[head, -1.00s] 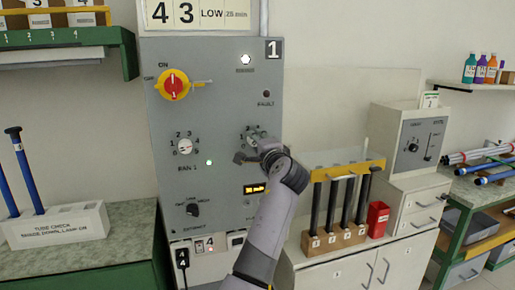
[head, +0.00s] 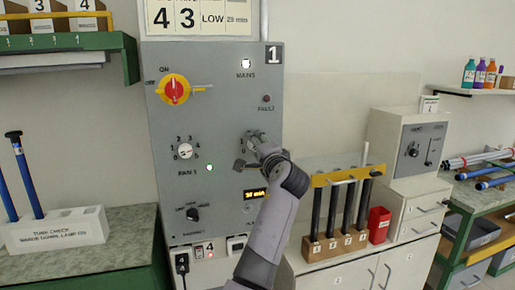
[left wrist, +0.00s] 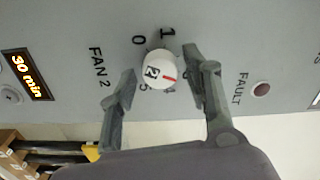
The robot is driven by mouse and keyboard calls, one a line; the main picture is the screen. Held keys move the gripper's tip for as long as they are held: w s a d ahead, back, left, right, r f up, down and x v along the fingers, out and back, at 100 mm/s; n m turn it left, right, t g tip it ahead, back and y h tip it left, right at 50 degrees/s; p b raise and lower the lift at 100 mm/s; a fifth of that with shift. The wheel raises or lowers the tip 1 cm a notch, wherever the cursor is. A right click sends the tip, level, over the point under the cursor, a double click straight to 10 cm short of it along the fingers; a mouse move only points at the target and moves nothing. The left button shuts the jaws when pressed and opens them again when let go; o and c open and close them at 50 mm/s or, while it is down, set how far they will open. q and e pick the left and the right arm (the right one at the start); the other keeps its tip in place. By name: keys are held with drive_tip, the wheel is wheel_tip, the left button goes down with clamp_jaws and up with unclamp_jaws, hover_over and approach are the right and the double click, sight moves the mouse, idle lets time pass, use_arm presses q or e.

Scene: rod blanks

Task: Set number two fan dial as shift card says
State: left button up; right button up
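The number two fan dial is a round white knob (left wrist: 158,70) with a "2" on its cap and a red mark, beside the FAN 2 label in the left wrist view. My left gripper (left wrist: 160,68) is open, one finger on each side of the knob, with gaps showing. In the head view my left gripper (head: 258,150) covers most of this dial. The shift card (head: 200,16) reads 4, 3, LOW and 25 min; its headings are cut off. My right gripper is not in view.
The grey panel also carries the FAN 1 dial (head: 185,151), red mains switch (head: 174,89), lower black dial (head: 193,214) and a lit timer display (left wrist: 25,74) reading 30 min. A rack of black rods (head: 335,245) stands to the right of my arm.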

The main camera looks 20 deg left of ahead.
use_arm(q)
drive_tip(key=shift+o, duration=0.2)
drive_tip(key=v, duration=0.7)
drive_tip(key=shift+s+d, duration=0.2)
